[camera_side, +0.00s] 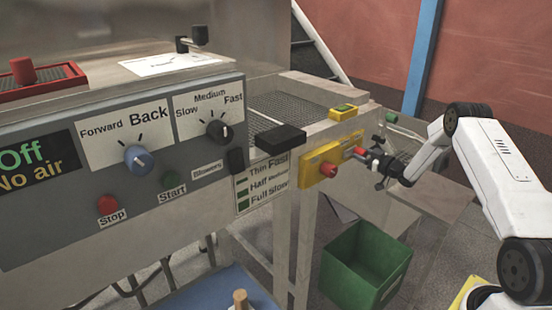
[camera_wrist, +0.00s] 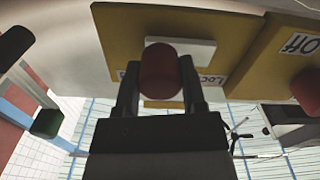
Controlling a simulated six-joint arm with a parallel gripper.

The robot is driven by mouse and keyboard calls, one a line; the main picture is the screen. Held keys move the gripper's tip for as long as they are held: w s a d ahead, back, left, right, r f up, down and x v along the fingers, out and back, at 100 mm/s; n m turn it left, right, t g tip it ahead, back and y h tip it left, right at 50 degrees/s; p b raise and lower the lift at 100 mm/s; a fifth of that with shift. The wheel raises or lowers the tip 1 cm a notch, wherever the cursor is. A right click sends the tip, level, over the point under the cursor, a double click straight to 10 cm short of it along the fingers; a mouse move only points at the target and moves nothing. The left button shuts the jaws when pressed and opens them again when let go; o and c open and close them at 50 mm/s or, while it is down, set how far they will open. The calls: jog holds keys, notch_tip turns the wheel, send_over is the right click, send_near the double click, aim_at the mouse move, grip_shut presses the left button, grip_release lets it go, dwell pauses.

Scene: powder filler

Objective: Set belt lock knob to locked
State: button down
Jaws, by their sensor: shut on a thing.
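The belt lock knob (camera_wrist: 160,72) is a red cylinder on a yellow plate (camera_wrist: 115,35) with a white label. Part of the label's text, "LOC", shows upside down beside the knob; the rest is hidden. My gripper (camera_wrist: 159,80) is shut on the knob, one finger on each side. In the side view my gripper (camera_side: 368,156) reaches in from the right to the yellow plate at the machine's end, and the red knob (camera_side: 359,151) shows only partly. I cannot tell which setting the knob points to.
A second yellow box with a red button (camera_side: 328,170) and an "Off" label (camera_wrist: 300,44) sits close beside the knob's plate. A green button (camera_side: 391,117) is nearby. A green bin (camera_side: 340,272) stands on the floor below. A control panel (camera_side: 60,215) is at left.

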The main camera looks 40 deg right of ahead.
aim_at(347, 155)
jog(key=shift+a, duration=2.2)
jog(key=shift+c, duration=0.9)
grip_release()
jog(key=shift+s, duration=0.1)
jog(key=shift+s+d, duration=0.1)
jog(key=shift+s, duration=0.35)
jog(key=s, duration=0.6)
jog(key=shift+s, duration=0.35)
